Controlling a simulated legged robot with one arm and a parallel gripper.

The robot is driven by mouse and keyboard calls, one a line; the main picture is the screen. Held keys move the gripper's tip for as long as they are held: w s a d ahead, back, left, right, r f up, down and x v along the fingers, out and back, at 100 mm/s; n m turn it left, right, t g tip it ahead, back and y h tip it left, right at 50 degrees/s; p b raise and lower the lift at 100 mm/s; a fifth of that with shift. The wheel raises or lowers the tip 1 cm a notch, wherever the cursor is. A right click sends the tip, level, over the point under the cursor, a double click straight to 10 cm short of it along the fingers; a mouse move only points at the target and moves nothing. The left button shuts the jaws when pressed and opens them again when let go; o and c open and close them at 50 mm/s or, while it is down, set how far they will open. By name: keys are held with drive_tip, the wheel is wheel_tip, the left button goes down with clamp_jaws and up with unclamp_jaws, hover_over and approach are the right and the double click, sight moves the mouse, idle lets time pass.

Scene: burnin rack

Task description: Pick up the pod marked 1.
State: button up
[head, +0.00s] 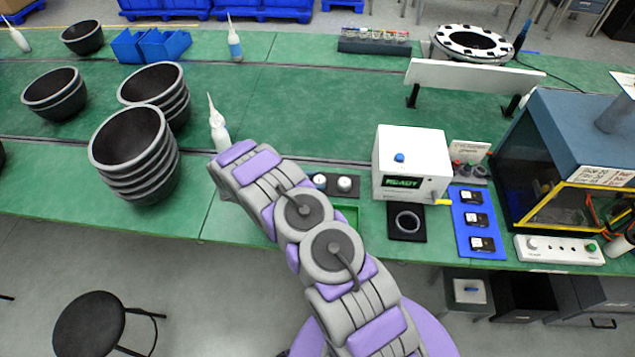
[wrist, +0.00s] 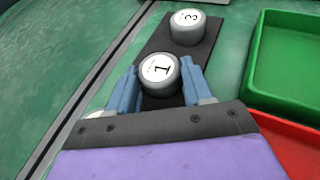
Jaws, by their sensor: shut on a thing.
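The pod marked 1 (wrist: 159,72) is a grey cylinder with a white top and a black 1, seen in the wrist view. My gripper (wrist: 158,85) has its two blue fingers closed on opposite sides of it. The pod is upright at the dark strip; I cannot tell whether it still touches the strip. A second pod marked 3 (wrist: 187,27) stands beyond it on the same dark strip (wrist: 211,58). In the head view my arm hides most of the gripper, while the pod marked 3 (head: 344,184) shows just right of the arm.
A green tray (wrist: 252,75) and a red tray (wrist: 295,140) lie right of the strip. A white box reading READY (head: 412,165) stands to the right. A white bottle (head: 219,135) and stacked dark bowls (head: 150,190) stand left of my arm.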

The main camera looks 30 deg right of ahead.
drive_tip(key=shift+s+d+f, duration=0.1)
drive_tip(key=shift+s+f, duration=0.1)
drive_tip(key=shift+f, duration=0.1)
drive_tip(key=c, duration=0.4)
drive_tip(key=shift+o, duration=0.2)
drive_tip(key=shift+r, duration=0.1)
